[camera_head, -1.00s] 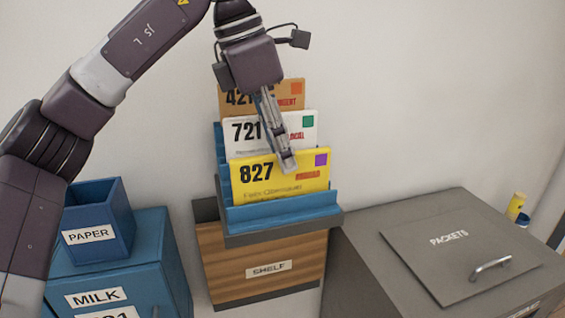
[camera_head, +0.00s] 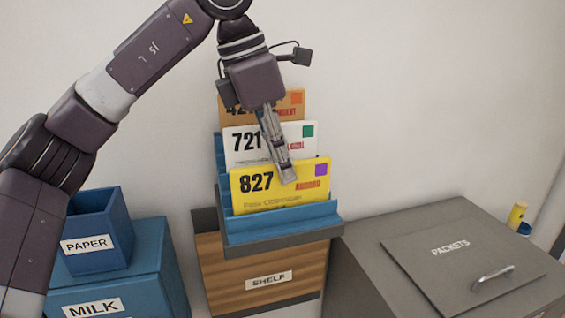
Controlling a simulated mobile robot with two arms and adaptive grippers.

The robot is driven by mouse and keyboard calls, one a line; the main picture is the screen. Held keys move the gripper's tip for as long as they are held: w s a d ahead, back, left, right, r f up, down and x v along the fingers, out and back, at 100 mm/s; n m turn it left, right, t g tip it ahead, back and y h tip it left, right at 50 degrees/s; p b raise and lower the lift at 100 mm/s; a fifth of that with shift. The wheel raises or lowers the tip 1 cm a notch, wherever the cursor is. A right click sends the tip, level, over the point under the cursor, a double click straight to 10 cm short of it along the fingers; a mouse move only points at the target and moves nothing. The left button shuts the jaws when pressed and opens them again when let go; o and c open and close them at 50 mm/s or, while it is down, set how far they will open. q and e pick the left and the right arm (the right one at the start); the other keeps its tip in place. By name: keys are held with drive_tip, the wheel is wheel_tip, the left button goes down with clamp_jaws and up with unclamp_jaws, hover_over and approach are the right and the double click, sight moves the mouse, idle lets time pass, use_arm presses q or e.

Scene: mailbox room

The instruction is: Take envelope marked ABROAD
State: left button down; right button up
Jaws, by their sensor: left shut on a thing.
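A yellow envelope (camera_head: 255,193) stands at the front of a blue rack (camera_head: 285,222). It is marked 827, with a purple square and small red lettering that appears to read ABROAD. A white envelope (camera_head: 245,146) marked 721 stands behind it, and an orange envelope (camera_head: 292,99) behind that. My left gripper (camera_head: 288,177) reaches down from above, its fingers shut on the top edge of the yellow envelope. The envelope's lower edge is hidden by the rack's front lip. My right gripper is not in view.
The rack sits on a wooden box labelled SHELF (camera_head: 235,262). At left are a blue PAPER bin (camera_head: 100,225) and a blue MILK box (camera_head: 150,265). At right is a grey PACKETS box (camera_head: 425,225) with a handled lid. The wall behind is bare.

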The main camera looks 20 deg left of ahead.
use_arm(q)
drive_tip(key=shift+r, duration=0.1)
wheel_tip(320, 180, up, 5)
drive_tip(key=p, duration=0.4)
drive_tip(key=shift+p, duration=0.35)
